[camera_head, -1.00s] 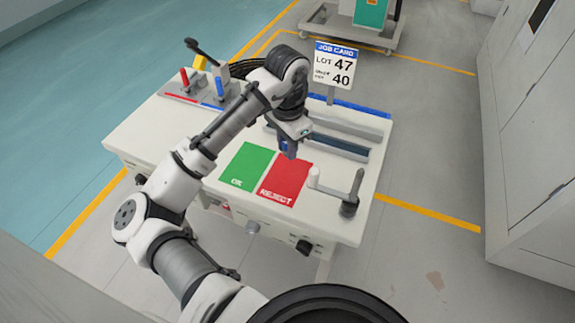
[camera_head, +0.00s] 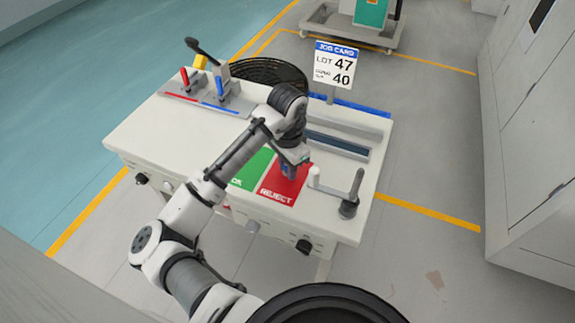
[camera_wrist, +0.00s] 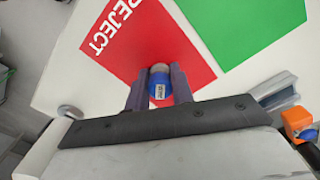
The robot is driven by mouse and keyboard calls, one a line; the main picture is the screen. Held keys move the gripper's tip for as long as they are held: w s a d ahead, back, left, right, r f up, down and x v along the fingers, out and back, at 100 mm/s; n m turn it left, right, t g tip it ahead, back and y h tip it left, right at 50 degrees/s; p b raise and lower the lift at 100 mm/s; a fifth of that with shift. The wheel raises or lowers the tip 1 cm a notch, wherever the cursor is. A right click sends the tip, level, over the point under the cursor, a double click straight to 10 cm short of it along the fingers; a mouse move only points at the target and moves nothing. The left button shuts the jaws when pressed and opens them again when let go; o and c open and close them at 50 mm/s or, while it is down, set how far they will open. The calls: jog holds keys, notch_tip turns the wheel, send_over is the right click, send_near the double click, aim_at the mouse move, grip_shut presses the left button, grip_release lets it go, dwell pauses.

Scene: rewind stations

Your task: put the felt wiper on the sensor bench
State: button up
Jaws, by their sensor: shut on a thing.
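My gripper (camera_head: 289,172) is over the red REJECT patch (camera_head: 275,194) of a pale bench (camera_head: 150,130). In the wrist view, my gripper (camera_wrist: 159,82) is shut on a small blue piece with a pale grey rounded end and a white label (camera_wrist: 160,91). It appears to be the felt wiper. Its height above the patch is hard to tell. In the head view, it is mostly hidden by my fingers. No sign names this bench as the sensor bench.
The green OK patch (camera_head: 252,168) lies left of the red one. A crank (camera_head: 350,195) and a white post stand at the right edge. A job card (camera_head: 334,64) and long rails (camera_head: 338,143) are behind. Red and blue levers (camera_head: 220,88) stand at the back left.

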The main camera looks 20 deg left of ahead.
jog(key=o, duration=0.9)
jog(key=shift+f, duration=0.1)
